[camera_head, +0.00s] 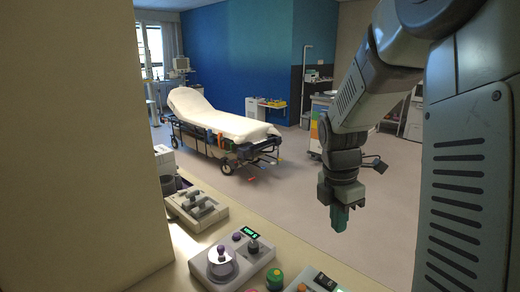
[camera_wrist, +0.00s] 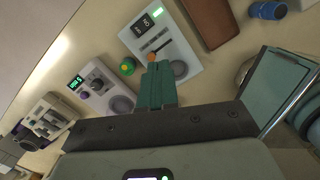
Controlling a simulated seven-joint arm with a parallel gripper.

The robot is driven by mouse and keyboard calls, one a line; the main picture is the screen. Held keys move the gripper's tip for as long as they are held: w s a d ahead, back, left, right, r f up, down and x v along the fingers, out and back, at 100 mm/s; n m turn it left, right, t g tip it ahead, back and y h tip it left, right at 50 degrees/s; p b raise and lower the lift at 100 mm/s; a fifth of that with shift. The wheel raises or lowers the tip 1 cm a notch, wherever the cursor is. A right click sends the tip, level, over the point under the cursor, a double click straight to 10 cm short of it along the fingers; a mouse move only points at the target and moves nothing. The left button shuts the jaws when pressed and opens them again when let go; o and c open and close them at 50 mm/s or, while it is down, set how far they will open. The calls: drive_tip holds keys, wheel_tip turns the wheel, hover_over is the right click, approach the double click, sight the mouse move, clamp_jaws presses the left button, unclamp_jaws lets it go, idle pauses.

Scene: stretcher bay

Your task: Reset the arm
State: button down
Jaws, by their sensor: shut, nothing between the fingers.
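My gripper (camera_head: 340,216) hangs from my arm at the right of the head view, pointing down, with nothing held. Its green fingers are closed together. In the wrist view the shut fingers (camera_wrist: 157,84) reach up toward a grey control box with a slider and a green display (camera_wrist: 160,45). They overlap the box's lower edge in that picture; I cannot tell the gap in depth.
A beige counter (camera_head: 300,255) carries a device with a clear dome (camera_head: 222,262), a switch box (camera_head: 196,208) and a green round knob (camera_head: 275,279). A brown case (camera_wrist: 210,20) and blue cylinder (camera_wrist: 273,9) lie beyond. A white stretcher (camera_head: 222,120) stands on open floor.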

drive_tip(key=s+a+r+m+t, duration=0.2)
drive_tip(key=s+a+r+m, duration=0.1)
drive_tip(key=s+r+m, duration=0.4)
drive_tip(key=s+a+r+m+t+y, duration=0.1)
drive_tip(key=s+a+r+m+t, duration=0.2)
drive_tip(key=s+r+m, duration=0.4)
drive_tip(key=s+a+m, duration=0.1)
drive_tip(key=s+m, duration=0.5)
drive_tip(key=m, duration=0.1)
drive_tip(key=shift+s+a+r, duration=0.2)
drive_tip(key=shift+s+a, duration=0.1)
drive_tip(key=shift+s, duration=0.1)
